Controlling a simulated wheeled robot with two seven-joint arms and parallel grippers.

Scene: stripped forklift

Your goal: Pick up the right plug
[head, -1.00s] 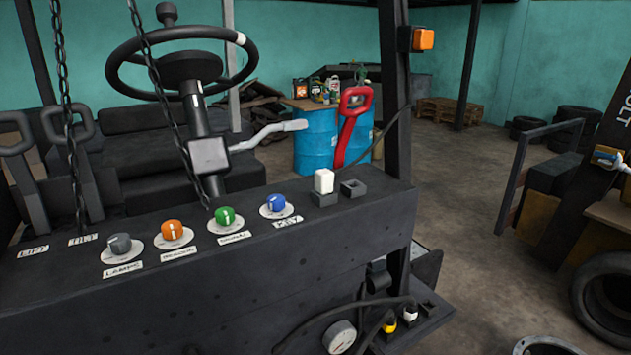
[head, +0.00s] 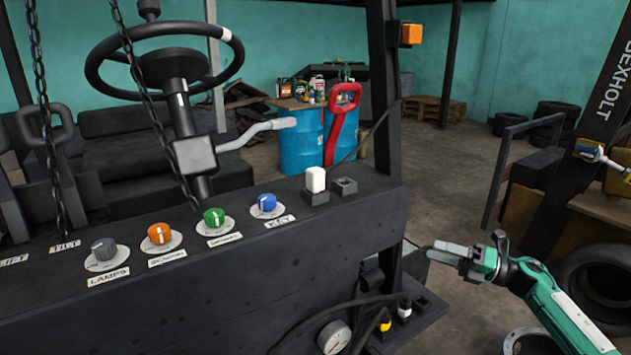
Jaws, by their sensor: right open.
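Two small plugs sit side by side on the low black ledge (head: 432,316) at the right end of the console. The right plug (head: 404,308) has a white band and a dark body. The left one (head: 385,321) is yellow and black. My right gripper (head: 431,252) is open and empty, above and slightly right of the plugs, apart from them and pointing left. My left gripper is not in view.
A black cable runs close behind the plugs, near a round gauge (head: 334,337). A white block (head: 316,180) stands on the console (head: 250,275) beside an empty square socket (head: 344,186). A dark upright post (head: 383,110) rises behind. Open floor lies right of the console.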

